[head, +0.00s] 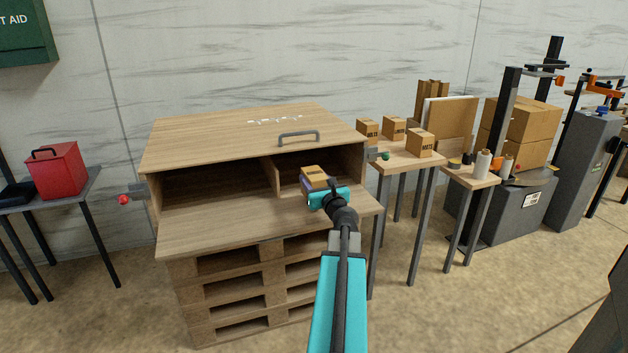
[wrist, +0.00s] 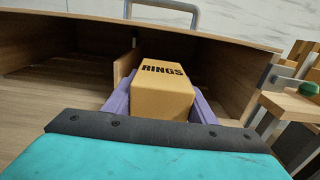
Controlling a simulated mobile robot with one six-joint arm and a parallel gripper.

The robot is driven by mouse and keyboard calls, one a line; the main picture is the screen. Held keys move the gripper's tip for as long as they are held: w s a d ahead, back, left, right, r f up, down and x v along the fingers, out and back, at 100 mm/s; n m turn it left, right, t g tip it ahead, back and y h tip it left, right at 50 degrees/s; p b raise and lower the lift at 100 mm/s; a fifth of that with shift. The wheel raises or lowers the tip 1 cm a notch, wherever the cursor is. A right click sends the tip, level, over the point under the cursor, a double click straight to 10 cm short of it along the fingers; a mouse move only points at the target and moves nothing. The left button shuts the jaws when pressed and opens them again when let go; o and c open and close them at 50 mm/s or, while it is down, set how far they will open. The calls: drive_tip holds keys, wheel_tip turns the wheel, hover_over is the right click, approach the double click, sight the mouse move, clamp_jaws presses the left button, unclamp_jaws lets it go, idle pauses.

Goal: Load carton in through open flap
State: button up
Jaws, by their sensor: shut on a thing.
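A small tan carton (head: 314,173) marked RINGS is held by my gripper (head: 312,184). In the wrist view the carton (wrist: 163,90) sits between two purple fingers, which press on its left and right sides. The wooden cabinet (head: 235,140) has its front flap (head: 225,222) folded down flat, leaving the front open. The carton is at the mouth of the right compartment (head: 335,160), above the flap, just right of the divider (head: 270,177). Whether it touches the floor of the cabinet cannot be told.
A grey handle (head: 299,137) is on the cabinet's top. Several cartons stand on a side table (head: 405,158) at the right, close to the cabinet's right wall. A red box (head: 56,171) is on a table at the left. The left compartment (head: 215,188) looks empty.

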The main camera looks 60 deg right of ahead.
drive_tip(key=shift+f+b, duration=1.1)
drive_tip(key=shift+f, duration=0.4)
drive_tip(key=o, duration=1.4)
drive_tip(key=shift+s+a, duration=0.1)
drive_tip(key=shift+a, duration=0.05)
